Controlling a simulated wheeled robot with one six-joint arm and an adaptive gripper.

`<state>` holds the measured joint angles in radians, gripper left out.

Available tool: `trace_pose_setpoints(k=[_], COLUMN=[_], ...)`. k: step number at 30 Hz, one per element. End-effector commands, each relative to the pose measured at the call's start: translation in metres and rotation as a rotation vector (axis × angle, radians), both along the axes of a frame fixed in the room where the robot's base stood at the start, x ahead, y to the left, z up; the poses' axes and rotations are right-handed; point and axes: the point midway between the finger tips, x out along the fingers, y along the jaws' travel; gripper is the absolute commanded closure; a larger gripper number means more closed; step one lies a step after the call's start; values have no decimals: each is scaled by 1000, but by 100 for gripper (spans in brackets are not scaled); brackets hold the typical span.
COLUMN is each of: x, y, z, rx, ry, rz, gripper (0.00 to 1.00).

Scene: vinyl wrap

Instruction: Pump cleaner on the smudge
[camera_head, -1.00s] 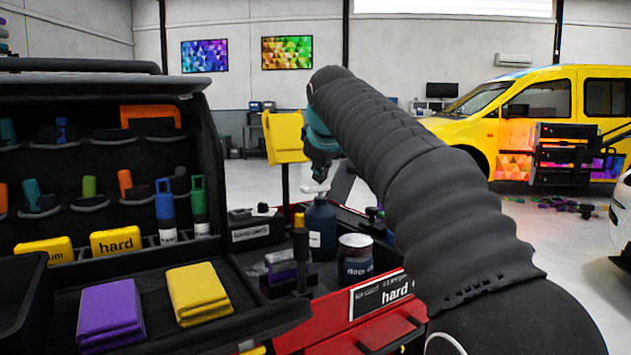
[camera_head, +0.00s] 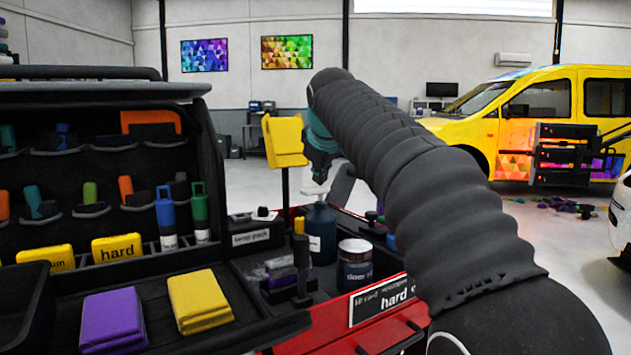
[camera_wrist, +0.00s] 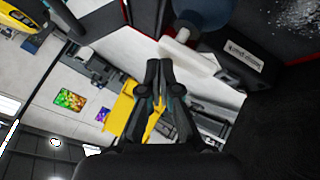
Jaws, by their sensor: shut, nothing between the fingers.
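A dark blue pump bottle (camera_head: 321,240) with a white pump top (camera_head: 315,191) stands upright on the red cart (camera_head: 345,333). In the wrist view its dark body (camera_wrist: 203,14) and white pump top (camera_wrist: 182,50) show beyond my fingers. My gripper (camera_head: 322,176) points down just above the pump top; in the head view I cannot tell whether it touches. In the wrist view my gripper (camera_wrist: 160,64) is shut, with nothing between its fingers. I cannot pick out the smudge for sure; a whitish speckled patch (camera_wrist: 297,14) shows at the wrist view's upper right corner.
A dark labelled jar (camera_head: 355,265) stands right of the bottle, with a black tool holder (camera_head: 289,286) in front. A labelled black box (camera_head: 254,234) is behind left. Purple (camera_head: 113,318) and yellow (camera_head: 199,301) cloths lie left. A yellow van (camera_head: 545,110) stands far right.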

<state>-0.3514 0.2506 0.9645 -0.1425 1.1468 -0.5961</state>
Motion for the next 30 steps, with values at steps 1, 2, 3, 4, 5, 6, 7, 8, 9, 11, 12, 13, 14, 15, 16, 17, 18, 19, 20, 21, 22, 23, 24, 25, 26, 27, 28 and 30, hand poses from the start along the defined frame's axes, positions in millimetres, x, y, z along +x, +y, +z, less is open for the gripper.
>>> trace_pose_setpoints(k=[1,2,3,4,5,6,7,8,9,11,12,13,14,15,16,17,18,19,20,21,22,23,24,25,26,27,28,30], x=[0,0,0,0,0,0,0,0,0,0,0,0,0,0,0,0,0,0,0,0,0,0,0,0,0,0,0,0], y=[0,0,0,0,0,0,0,0,0,0,0,0,0,0,0,0,0,0,0,0,0,0,0,0,0,0,0,0], z=[0,0,0,0,0,1,1,3,5,10,13,16,19,22,25,27,30,33,35,39,41,44,47,50,52,55,58,61], rx=[0,0,1,1,1,1,1,0,1,1,1,1,1,1,1,1,1,1,1,1,1,1,1,1,1,1,1,0], ry=[0,0,-1,-1,-1,-1,-1,-1,-2,-2,-2,-2,-2,-2,-2,-2,-2,-2,-2,-2,-2,-2,-2,-2,-2,-2,-2,-1], rz=[0,0,1,1,1,1,1,0,1,1,1,1,1,1,1,1,1,1,1,1,1,1,1,1,1,1,1,0], gripper=[100,100,100,100,100,100,100,100,100,100,100,100,100,100,100,100,100,100,100,100,100,100,100,100,100,100,100,100])
